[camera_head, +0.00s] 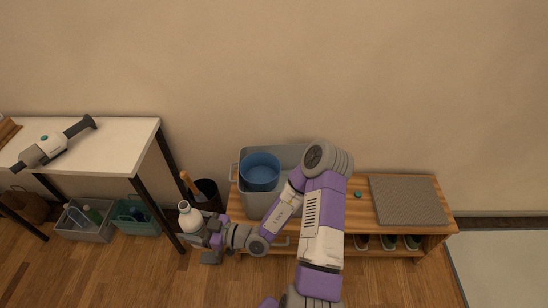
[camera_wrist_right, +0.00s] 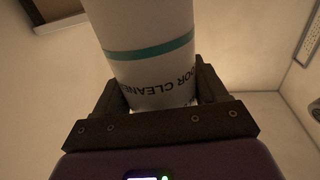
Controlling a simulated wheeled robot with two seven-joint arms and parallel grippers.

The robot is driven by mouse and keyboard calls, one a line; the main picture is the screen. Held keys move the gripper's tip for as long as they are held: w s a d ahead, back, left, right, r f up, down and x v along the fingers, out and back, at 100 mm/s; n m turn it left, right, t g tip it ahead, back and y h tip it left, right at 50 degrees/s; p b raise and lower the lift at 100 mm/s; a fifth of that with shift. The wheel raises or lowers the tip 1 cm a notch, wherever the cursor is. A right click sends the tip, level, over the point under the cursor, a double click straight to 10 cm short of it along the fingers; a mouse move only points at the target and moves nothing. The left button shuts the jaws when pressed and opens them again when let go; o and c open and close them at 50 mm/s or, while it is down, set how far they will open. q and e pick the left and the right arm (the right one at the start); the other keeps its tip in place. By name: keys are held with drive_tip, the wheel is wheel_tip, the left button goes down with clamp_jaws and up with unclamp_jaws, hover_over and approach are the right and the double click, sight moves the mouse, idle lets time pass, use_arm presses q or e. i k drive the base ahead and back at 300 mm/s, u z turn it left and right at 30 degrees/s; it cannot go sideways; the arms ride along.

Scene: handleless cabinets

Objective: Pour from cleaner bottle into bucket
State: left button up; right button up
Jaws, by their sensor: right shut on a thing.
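The white cleaner bottle (camera_head: 189,216) is held by my right gripper (camera_head: 203,238) at the left of the bench, in front of a dark bin. In the right wrist view the bottle (camera_wrist_right: 150,60) fills the space between the two dark fingers (camera_wrist_right: 158,98); its teal band and part of its "floor cleaner" lettering show, upside down in that picture. The blue bucket (camera_head: 260,172) sits inside a grey tub (camera_head: 258,206) on the wooden bench, to the right of and beyond the bottle. The bottle is apart from the bucket. My left gripper is not in view.
A grey mat (camera_head: 407,201) lies on the bench's right part, with a small teal object (camera_head: 358,194) beside it. A dark bin (camera_head: 207,194) with a wooden handle stands left of the bench. A white table (camera_head: 105,140) holds a handheld vacuum (camera_head: 52,146); crates stand beneath.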

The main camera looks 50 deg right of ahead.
sight(264, 170)
drive_tip(key=z, duration=0.45)
drive_tip(key=i, duration=0.6)
drive_tip(key=z, duration=1.1)
drive_tip(key=i, duration=0.3)
drive_tip(key=z, duration=0.25)
